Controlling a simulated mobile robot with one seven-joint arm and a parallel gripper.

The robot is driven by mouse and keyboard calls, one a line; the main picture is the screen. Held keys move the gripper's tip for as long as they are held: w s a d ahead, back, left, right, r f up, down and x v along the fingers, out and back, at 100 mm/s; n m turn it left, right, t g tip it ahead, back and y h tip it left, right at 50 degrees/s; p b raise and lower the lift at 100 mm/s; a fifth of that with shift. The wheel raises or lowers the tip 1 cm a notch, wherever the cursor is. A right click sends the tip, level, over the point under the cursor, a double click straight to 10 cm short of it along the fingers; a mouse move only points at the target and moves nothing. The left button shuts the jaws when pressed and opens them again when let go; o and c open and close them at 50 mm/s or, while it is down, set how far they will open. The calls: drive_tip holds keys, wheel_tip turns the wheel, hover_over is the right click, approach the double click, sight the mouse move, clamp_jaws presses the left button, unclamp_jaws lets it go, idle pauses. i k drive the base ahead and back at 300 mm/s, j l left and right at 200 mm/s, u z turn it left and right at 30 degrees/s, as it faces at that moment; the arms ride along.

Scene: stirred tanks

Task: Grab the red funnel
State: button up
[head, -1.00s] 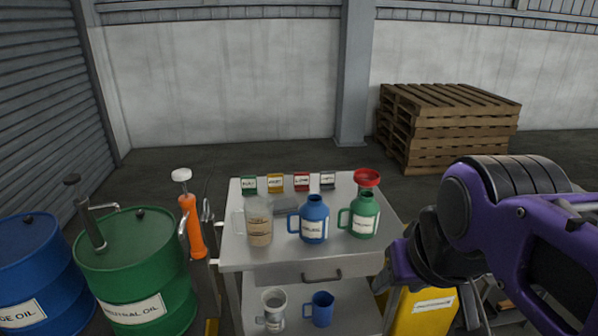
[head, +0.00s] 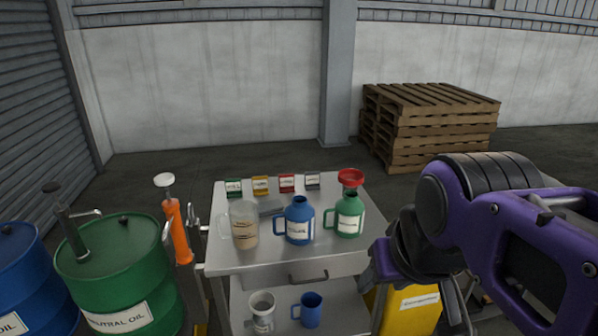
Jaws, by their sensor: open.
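The red funnel (head: 350,178) is at the back right of the metal cart's top (head: 240,258), behind the green jug (head: 347,215). Its wide red rim shows above the jug; its lower part is hidden. My gripper (head: 385,262) is at the right of the head view, at the front right of the cart and apart from the funnel. It is open and I see nothing held in it. My purple arm covers the right side of the view.
A blue jug (head: 298,220) and a clear measuring jug (head: 243,226) stand left of the green jug. Small labelled boxes (head: 286,183) line the back edge. Drums (head: 118,262) with pumps stand at left. A yellow container (head: 408,308) is below my gripper; pallets (head: 430,125) stand behind.

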sight(349, 178)
drive_tip(key=i+l, duration=0.3)
drive_tip(key=l, duration=0.15)
drive_tip(key=i+l+u, duration=0.1)
drive_tip(key=i+l, duration=0.45)
drive_tip(key=l, duration=0.3)
